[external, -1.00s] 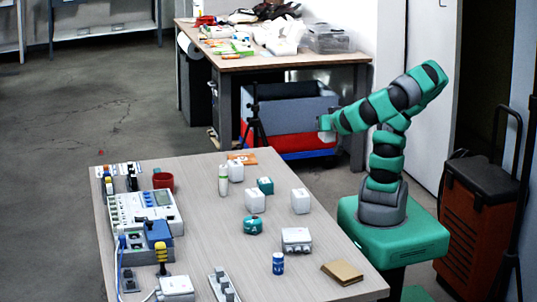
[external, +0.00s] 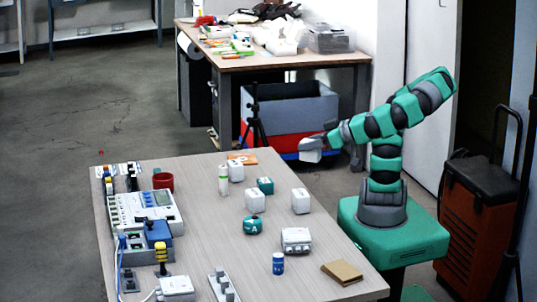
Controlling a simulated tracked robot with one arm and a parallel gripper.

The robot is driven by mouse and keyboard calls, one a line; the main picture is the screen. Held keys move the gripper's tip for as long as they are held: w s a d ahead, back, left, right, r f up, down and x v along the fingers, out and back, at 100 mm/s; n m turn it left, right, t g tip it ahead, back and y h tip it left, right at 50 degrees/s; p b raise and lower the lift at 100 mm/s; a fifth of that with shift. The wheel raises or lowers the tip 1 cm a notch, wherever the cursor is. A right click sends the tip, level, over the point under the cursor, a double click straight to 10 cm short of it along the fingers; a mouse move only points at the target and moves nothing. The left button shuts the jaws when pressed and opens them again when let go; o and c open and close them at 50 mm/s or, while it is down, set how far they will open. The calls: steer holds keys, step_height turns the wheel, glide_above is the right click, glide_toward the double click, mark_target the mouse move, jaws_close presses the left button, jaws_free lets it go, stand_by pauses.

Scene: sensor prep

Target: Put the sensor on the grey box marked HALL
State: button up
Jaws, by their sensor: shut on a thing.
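My gripper (external: 311,149) is in the air at the far right edge of the table (external: 205,205), pointing left. It is shut on a small pale grey thing (external: 311,156), too small to identify for sure as the sensor. Several pale grey boxes stand on the table to the left of and below the gripper: one at the back (external: 236,172), one in the middle (external: 255,202), one at the right (external: 300,201) and a wider one nearer the front (external: 296,239). I cannot read HALL on any of them.
A red mug (external: 163,181) and instruments (external: 146,212) fill the left side.

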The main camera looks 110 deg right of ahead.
steer(key=a+r+n+t+y, duration=0.1)
steer(key=a+n+t+y, duration=0.2)
steer(key=a+n+y, duration=0.85)
steer(key=m+h+p, duration=0.3)
steer(key=m+p, duration=0.1)
steer(key=p, duration=0.1)
glide_above(297, 235)
step_height(297, 235, down, 6)
steer(key=shift+f, duration=0.1)
steer(key=shift+f+b, duration=0.7)
steer(key=shift+f, duration=1.05)
steer(key=shift+f, duration=0.1)
steer(key=o, duration=1)
